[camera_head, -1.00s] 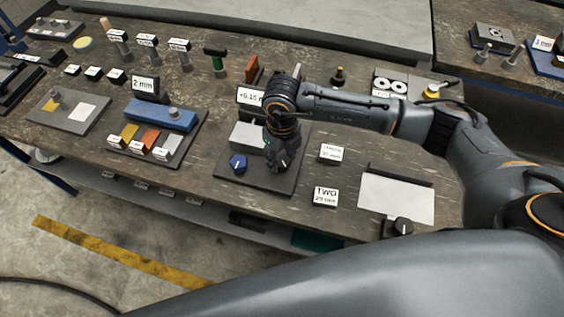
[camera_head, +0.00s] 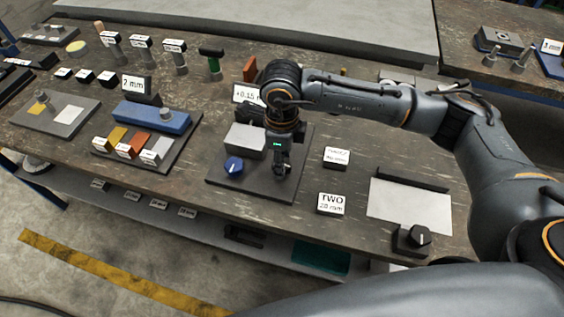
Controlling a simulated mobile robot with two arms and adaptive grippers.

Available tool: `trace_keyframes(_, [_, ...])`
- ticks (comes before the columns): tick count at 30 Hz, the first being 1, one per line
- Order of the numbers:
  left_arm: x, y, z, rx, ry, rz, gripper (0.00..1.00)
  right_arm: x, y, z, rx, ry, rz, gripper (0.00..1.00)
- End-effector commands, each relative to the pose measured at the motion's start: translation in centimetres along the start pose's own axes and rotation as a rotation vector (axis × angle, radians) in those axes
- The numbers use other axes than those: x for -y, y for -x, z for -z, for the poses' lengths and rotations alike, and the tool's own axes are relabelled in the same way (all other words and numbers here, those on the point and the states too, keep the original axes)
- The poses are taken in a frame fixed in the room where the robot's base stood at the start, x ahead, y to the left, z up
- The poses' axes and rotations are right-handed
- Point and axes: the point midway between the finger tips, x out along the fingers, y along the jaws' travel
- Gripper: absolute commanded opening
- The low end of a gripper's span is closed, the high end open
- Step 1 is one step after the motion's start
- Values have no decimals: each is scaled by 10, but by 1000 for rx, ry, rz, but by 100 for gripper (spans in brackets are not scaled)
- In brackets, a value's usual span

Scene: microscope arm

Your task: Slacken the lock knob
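A blue knob (camera_head: 233,166) with a white mark on top sits on a dark base plate (camera_head: 222,190), in front of a grey block (camera_head: 245,139). It may be the lock knob; no label shows this. My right arm comes in from the right, and its gripper (camera_head: 281,172) points down over the right part of the same plate, just right of the blue knob and apart from it. Its fingers are small and dark, so I cannot tell whether they are open or shut. What lies under them is hidden. My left gripper is not in view.
A black knob (camera_head: 417,236) stands near the front edge by a pale sheet (camera_head: 408,203). Small label cards, one reading TWO (camera_head: 331,204), stand right of the plate. A blue block (camera_head: 152,117) with coloured pieces is to the left. My arm hides part of the table's back.

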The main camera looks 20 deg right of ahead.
Motion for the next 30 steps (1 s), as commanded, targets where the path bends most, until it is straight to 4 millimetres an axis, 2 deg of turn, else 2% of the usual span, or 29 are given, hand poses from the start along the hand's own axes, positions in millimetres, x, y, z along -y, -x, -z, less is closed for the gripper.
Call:
trace_keyframes(14, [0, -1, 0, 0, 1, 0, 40, 1, 1, -1, 3, 11, 2, 10])
trace_keyframes(15, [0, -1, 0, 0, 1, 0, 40, 1, 1, -1, 3, 11, 2, 47])
trace_keyframes(18, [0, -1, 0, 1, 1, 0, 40, 0, 1, 0, 2, 11, 1, 64])
trace_keyframes(26, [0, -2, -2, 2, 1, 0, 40, 0, 0, 0, 1, 11, 0, 64])
trace_keyframes(30, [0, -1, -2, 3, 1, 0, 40, 0, 8, -1, 2, 11, 1, 64])
